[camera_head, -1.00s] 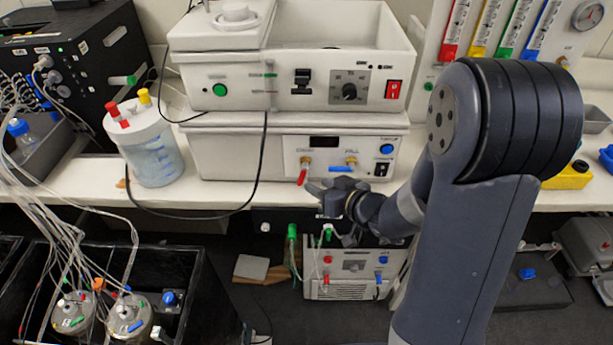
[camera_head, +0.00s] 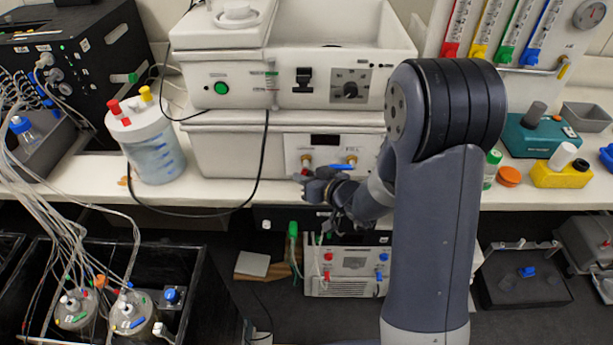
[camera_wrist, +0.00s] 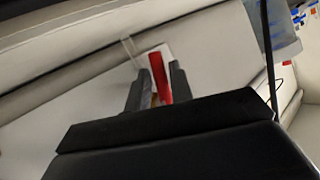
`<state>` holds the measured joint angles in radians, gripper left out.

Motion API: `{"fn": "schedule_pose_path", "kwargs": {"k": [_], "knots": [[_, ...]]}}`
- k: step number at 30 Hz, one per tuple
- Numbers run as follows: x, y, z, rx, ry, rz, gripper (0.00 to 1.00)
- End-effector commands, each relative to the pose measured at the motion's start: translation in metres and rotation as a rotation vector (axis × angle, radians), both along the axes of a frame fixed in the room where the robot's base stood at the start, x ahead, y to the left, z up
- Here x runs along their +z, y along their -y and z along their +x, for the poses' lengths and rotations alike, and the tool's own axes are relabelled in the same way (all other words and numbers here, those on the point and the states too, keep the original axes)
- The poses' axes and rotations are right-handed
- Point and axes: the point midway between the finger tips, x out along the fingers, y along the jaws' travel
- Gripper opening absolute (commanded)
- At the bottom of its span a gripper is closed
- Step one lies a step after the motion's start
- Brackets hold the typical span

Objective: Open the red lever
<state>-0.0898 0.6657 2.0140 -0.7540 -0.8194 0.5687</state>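The red lever (camera_wrist: 158,77) shows in the wrist view between the two dark fingers of my gripper (camera_wrist: 157,67). It lies close to the right finger, with a gap to the left finger, so the gripper looks open around it. In the head view, my gripper (camera_head: 308,184) is at the lower front of the white water-bath unit (camera_head: 235,155), just below the left brass valve (camera_head: 306,160). The gripper hides most of the red lever there.
A blue lever (camera_head: 342,167) on the right valve is close to my gripper. A black cable (camera_head: 262,165) hangs to the left. A white-lidded container (camera_head: 150,145) stands left on the bench. A control box (camera_head: 345,265) is below.

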Motion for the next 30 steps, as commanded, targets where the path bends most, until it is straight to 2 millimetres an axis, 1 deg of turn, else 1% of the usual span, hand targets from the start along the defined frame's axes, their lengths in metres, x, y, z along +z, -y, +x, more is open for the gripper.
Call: {"fn": "schedule_pose_path", "kwargs": {"k": [1, 6, 8, 14, 17, 24, 30], "knots": [[0.0, 0.0001, -0.0001, 0.0, 0.0, 0.0, 0.17], [0.0001, 0.0001, -0.0001, 0.0, 0.0, 0.0, 0.03], [0.0001, 0.0001, -0.0001, 0.0, 0.0, 0.0, 0.0], [0.0005, 0.0002, -0.0001, -0.001, 0.0, -0.008, 0.0], [0.0016, 0.0007, 0.0, 0.0, 0.0, -0.052, 0.0], [0.0018, 0.0044, -0.0001, 0.0, -0.006, -0.216, 0.0], [0.0017, 0.0066, -0.0003, 0.0, -0.009, -0.276, 0.0]]}}
